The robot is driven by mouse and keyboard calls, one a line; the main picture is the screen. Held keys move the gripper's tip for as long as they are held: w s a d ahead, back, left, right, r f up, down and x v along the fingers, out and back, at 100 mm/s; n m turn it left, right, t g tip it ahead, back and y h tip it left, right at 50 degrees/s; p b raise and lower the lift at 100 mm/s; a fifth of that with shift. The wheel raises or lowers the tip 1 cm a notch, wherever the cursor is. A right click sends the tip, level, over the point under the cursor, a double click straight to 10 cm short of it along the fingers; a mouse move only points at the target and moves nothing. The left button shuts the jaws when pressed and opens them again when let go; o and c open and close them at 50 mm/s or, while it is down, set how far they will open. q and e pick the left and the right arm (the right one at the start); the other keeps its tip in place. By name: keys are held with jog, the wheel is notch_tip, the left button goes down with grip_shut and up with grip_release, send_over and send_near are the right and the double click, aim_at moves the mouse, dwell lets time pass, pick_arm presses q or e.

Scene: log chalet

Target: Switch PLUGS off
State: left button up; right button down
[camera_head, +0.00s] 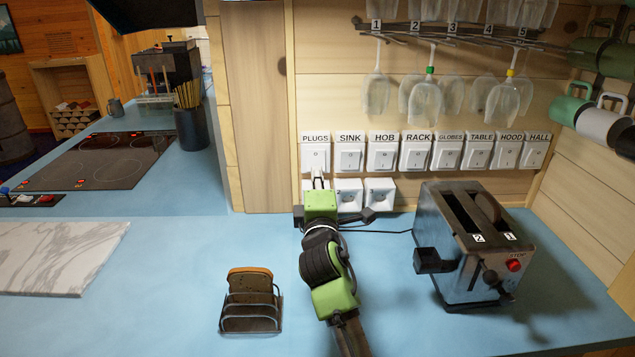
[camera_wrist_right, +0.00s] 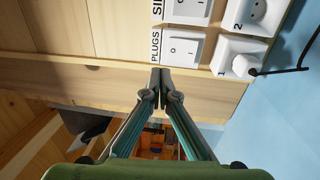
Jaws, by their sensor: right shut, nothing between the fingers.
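The PLUGS switch (camera_head: 315,157) is a white rocker at the left end of the switch row on the wooden wall. It also shows in the right wrist view (camera_wrist_right: 181,48), with O and I marks; I cannot tell which half is pressed in. My right gripper (camera_head: 318,184) is shut and empty, with its fingertips just below the PLUGS switch in the head view. In the right wrist view the closed fingertips (camera_wrist_right: 160,78) are close to the switch's edge; contact cannot be made out. My left gripper is not in view.
The SINK switch (camera_head: 350,157) is just right of PLUGS. Sockets (camera_head: 380,195) sit below; a plug (camera_wrist_right: 244,65) with a black cable is in socket 1. A toaster (camera_head: 470,250) stands right, a toast rack (camera_head: 250,312) left of my arm. Glasses (camera_head: 425,100) hang above.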

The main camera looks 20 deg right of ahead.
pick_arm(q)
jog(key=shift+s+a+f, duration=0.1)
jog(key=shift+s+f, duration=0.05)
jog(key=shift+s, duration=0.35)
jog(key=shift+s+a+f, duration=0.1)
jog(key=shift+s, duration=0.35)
pick_arm(e)
jog(key=v, duration=0.2)
jog(key=shift+s+a+r, duration=0.15)
jog(key=shift+s+r, duration=0.1)
jog(key=shift+s, duration=0.15)
